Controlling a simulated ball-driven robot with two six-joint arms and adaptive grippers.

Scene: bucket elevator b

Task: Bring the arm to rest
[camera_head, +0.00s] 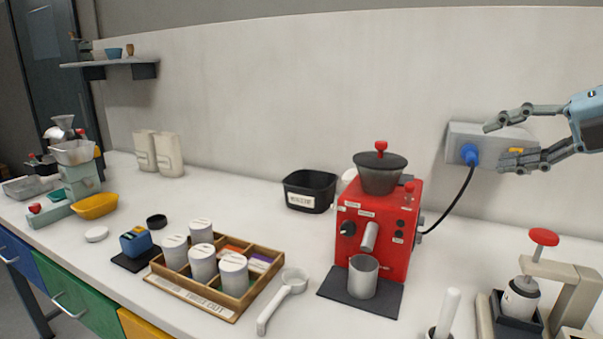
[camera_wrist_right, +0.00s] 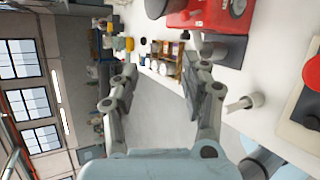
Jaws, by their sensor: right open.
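My right gripper (camera_head: 492,144) is at the right of the head view, in front of the wall socket box (camera_head: 459,132). Its two fingers are spread apart with nothing held between them. In the right wrist view the fingers (camera_wrist_right: 158,92) also stand apart, with the counter and its objects beyond. A blue plug (camera_head: 469,154) sits in the socket box, left of the fingers. A small yellow piece shows on the box near the lower finger. My left gripper is not in either view.
A red grinder (camera_head: 372,228) with a black cord to the plug stands on the white counter. A black bin (camera_head: 309,190), a wooden tray (camera_head: 244,299) of white canisters, a portafilter (camera_head: 284,300) and a press with a red knob (camera_head: 544,237) stand around it.

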